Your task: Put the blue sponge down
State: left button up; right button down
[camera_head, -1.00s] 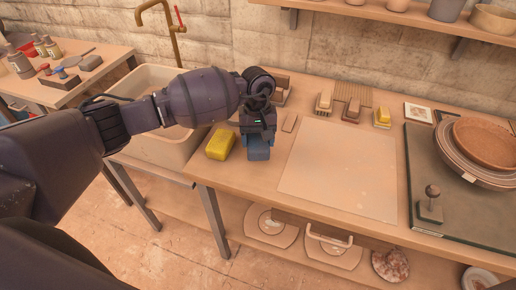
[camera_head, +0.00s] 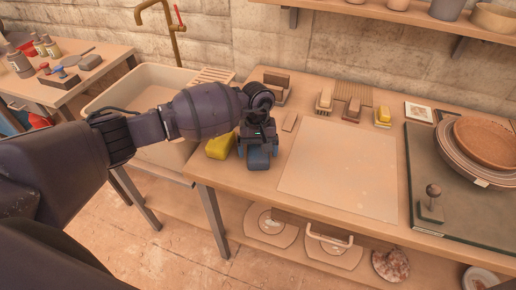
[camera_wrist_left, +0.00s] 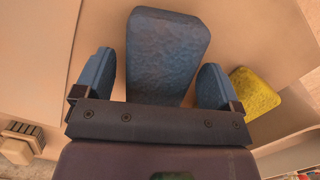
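The blue sponge (camera_head: 258,160) lies on the wooden worktop near its front left edge, right of the yellow sponge. My left gripper (camera_head: 257,150) is right over it with its blue fingers spread on either side. In the left wrist view the blue sponge (camera_wrist_left: 166,55) sits between the two fingers (camera_wrist_left: 155,80), with a gap showing on each side. The gripper is open. My right gripper is in neither view.
The yellow sponge (camera_head: 219,143) lies close to the left of my gripper. A white sink (camera_head: 168,152) is further left. A pale board (camera_head: 340,170) lies to the right.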

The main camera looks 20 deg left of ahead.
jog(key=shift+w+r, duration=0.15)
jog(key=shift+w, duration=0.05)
pick_arm(q)
jog(key=shift+r, duration=0.1)
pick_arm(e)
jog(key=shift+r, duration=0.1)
pick_arm(q)
jog(key=shift+w+r, duration=0.1)
jog(key=shift+r, duration=0.15)
notch_tip(320, 180, up, 12)
jog(key=w, duration=0.1)
jog(key=shift+w+a+f, duration=0.25)
jog(key=shift+a, duration=0.05)
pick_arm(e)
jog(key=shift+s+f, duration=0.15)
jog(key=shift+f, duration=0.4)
